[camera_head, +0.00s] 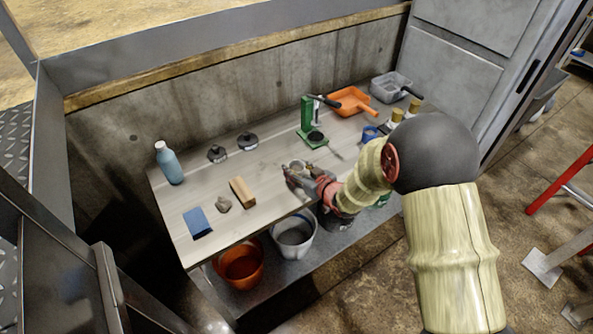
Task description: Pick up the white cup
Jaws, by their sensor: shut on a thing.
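My gripper (303,176) reaches over the front middle of the workbench (262,181) and is shut on a small pale round thing (297,163). It fits the white cup, but it is small and partly hidden by the fingers. I cannot tell whether it touches the bench top or is raised above it.
A wooden block (242,192), a grey stone (223,205), a blue sponge-like piece (197,223) and a blue bottle (169,163) are to the left. Buckets (240,264) sit below.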

